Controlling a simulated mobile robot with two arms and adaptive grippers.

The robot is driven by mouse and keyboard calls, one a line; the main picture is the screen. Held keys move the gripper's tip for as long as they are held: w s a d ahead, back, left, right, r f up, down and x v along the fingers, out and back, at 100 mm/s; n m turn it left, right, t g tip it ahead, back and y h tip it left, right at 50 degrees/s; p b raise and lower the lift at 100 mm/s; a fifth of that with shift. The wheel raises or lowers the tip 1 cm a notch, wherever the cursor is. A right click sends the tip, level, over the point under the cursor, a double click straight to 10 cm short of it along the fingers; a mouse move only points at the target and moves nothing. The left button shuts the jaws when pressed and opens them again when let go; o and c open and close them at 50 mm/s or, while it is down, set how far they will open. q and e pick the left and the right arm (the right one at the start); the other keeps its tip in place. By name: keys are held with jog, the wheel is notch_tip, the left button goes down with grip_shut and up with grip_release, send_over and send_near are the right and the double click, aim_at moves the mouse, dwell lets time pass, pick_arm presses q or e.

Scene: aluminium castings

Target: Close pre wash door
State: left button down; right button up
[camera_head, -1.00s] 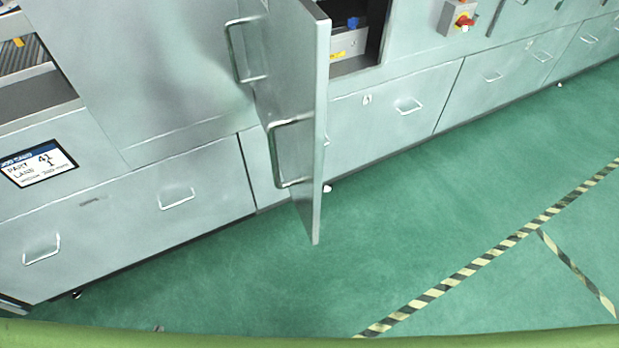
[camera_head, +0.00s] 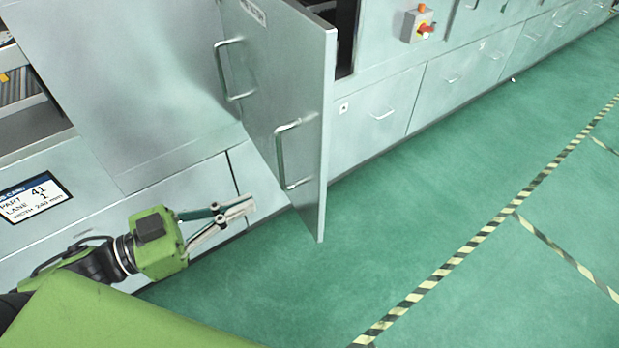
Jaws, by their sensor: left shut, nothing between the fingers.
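The pre wash door (camera_head: 290,90) is a grey metal door standing open, its free edge jutting out toward me over the floor. A bar handle (camera_head: 283,157) sits on its left face. Part of a label (camera_head: 253,10) shows near its top. My left gripper (camera_head: 240,208) is at the lower left of the door, shut and empty. Its fingertips point right toward the door and are apart from it. My right gripper is not in view.
A part sign (camera_head: 33,196) is at the left. The green floor (camera_head: 400,230) is clear, with striped tape (camera_head: 470,245).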

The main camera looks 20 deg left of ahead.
pick_arm(q)
send_near(320, 172)
jog(key=x, duration=0.3)
jog(key=shift+p+x, duration=0.6)
jog(key=shift+x, duration=0.95)
jog(key=shift+w+d+f, duration=0.15)
jog(key=shift+w+d, duration=0.1)
jog(key=shift+w, duration=0.15)
